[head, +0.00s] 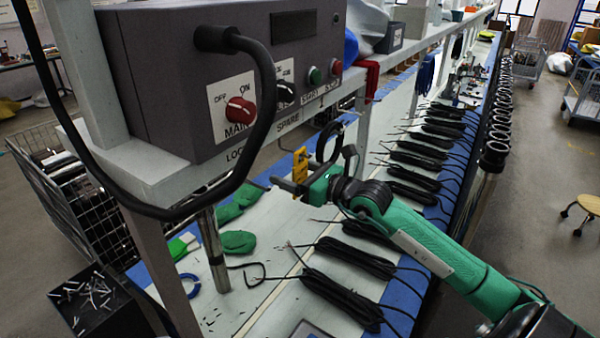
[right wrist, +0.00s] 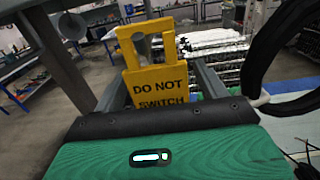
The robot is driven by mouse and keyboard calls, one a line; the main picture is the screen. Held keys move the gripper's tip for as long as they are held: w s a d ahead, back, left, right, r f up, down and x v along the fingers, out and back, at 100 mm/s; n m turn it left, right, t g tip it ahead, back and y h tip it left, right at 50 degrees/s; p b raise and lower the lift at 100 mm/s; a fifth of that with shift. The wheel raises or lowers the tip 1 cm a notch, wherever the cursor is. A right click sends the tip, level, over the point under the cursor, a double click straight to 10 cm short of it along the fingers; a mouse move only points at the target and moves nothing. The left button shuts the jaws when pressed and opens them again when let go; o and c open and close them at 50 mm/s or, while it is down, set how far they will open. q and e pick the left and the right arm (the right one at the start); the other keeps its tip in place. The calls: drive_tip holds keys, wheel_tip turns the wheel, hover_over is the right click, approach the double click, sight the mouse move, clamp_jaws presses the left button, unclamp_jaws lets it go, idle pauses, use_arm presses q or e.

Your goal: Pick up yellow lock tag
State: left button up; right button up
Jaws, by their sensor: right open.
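The yellow lock tag (head: 300,165) is upright at the front of my right gripper in the head view, below the edge of the control box shelf. In the right wrist view the tag (right wrist: 158,78) reads "DO NOT SWITCH" and has an opening at its top, with a grey peg-like part showing through it. My right gripper (head: 314,170) is open around the tag, with its fingers on either side. Whether a finger touches the tag cannot be told. My left gripper is not in view.
A grey control box (head: 185,75) with a red MAIN knob (head: 240,110) stands on the shelf at left. A thick black cable (head: 262,100) loops in front of it. Green gloves (head: 238,242) and several black cable bundles (head: 340,290) lie on the bench below.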

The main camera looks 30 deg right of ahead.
drive_tip(key=shift+c, duration=0.2)
drive_tip(key=c, duration=1)
drive_tip(key=shift+r+b, duration=0.7)
drive_tip(key=shift+b, duration=0.05)
drive_tip(key=shift+b+v, duration=4.05)
drive_tip(key=shift+v, duration=5)
